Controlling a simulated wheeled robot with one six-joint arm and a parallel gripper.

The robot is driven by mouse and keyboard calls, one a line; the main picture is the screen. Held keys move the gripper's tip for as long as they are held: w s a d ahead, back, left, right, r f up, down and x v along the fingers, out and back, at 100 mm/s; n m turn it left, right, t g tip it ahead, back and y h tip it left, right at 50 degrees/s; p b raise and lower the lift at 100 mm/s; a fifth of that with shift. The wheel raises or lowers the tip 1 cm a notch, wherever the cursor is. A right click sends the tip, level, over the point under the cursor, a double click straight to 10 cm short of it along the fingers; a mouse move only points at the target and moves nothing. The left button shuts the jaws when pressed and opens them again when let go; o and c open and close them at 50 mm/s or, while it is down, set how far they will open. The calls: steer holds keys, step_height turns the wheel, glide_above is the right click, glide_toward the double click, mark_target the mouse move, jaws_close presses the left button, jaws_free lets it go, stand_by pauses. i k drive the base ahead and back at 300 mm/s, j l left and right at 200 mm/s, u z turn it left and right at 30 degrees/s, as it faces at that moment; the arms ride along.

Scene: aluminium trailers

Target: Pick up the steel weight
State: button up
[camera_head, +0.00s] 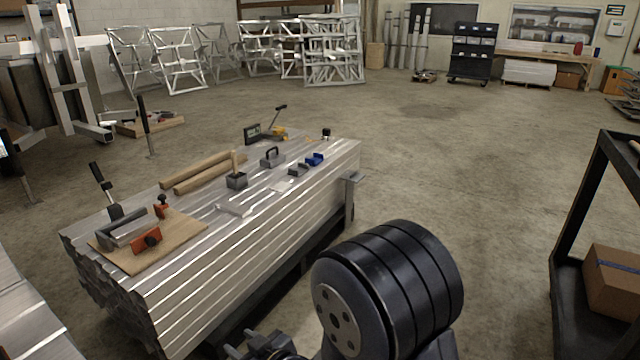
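A grey metal block with a dark arched handle (272,158) stands on the stack of aluminium profiles, and it looks like the steel weight. Nearby to its lower left is another grey block with an upright wooden handle (236,180). My arm's large dark joint fills the lower middle of the view. A dark mechanical part at the bottom edge (264,346) appears to be my gripper, mostly cut off by the frame.
The profile stack (215,290) also carries wooden bars (205,174), a blue tool (314,160), a dark box-shaped device (252,134) and a board (180,245) with orange clamps. A black shelf (566,285) with a cardboard box stands right. The floor beyond is open.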

mark_target(274, 159)
steer(key=i, duration=1.85)
steer(key=i+u, duration=0.1)
steer(key=i, duration=0.4)
steer(key=i+l+u, duration=0.1)
steer(key=i, duration=0.4)
steer(key=i+l, duration=0.1)
steer(key=i, duration=0.4)
steer(key=i+l+u, duration=0.15)
steer(key=i, duration=0.35)
